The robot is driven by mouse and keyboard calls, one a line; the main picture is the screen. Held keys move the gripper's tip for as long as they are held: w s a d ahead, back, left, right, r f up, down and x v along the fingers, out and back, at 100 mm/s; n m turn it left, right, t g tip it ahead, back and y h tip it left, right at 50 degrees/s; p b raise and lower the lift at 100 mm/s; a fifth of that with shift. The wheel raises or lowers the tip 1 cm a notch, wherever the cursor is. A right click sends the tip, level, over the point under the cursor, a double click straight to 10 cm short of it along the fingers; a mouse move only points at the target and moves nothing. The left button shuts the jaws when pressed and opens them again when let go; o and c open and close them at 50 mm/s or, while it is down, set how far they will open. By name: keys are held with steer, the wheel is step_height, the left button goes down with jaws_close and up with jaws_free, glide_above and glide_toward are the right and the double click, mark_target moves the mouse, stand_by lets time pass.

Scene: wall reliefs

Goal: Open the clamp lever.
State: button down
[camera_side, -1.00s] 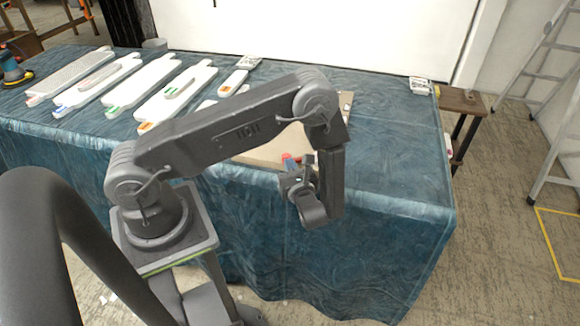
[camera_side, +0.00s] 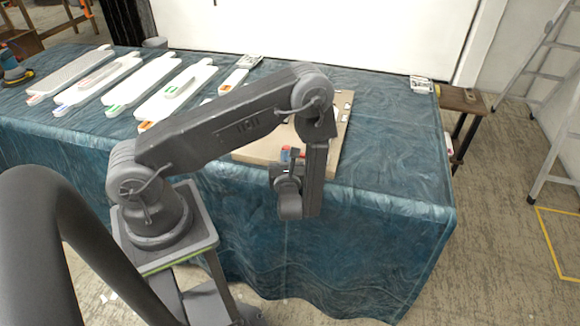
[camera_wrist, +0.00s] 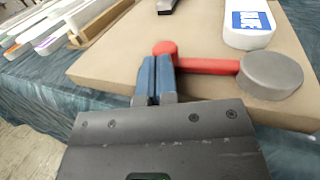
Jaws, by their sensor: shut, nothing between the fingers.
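The clamp lever (camera_wrist: 208,65) is a red bar with a round red knob at its left end and a grey round pivot (camera_wrist: 270,75) at its right end. It lies over a tan board (camera_wrist: 205,22) in the wrist view. My gripper (camera_wrist: 156,72) has blue fingertips, shut with nothing between them. The tips are just below the knob and beside the bar, on its near side; I cannot tell whether they touch it. In the side view my gripper (camera_side: 291,157) is at the board's near edge, and the lever is mostly hidden.
A white block with a blue label (camera_wrist: 249,20) stands behind the pivot on the board. A dark piece (camera_wrist: 168,5) is beyond the knob. Several white panels (camera_side: 158,73) lie on the blue-clothed table (camera_side: 395,150) at left.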

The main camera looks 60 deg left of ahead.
steer(key=s+a+v, duration=0.1)
steer(key=v, duration=1.3)
steer(key=s+d+r+n+h, duration=0.1)
steer(key=s+r+n+h, duration=0.1)
steer(key=r+n+h, duration=0.3)
steer(key=s+d+r+n+g+h, duration=0.1)
steer(key=s+d+r+n+h, duration=0.1)
steer(key=r+n+h, duration=0.4)
steer(key=s+d+r+n+g+h, duration=0.1)
steer(key=r+n+h, duration=0.4)
steer(key=r+n, duration=0.7)
step_height(320, 180, up, 6)
steer(key=s+d, duration=0.1)
steer(key=s, duration=0.1)
steer(key=shift+s+d+r+h, duration=0.2)
steer(key=shift+s+h, duration=0.1)
steer(key=shift+s, duration=0.05)
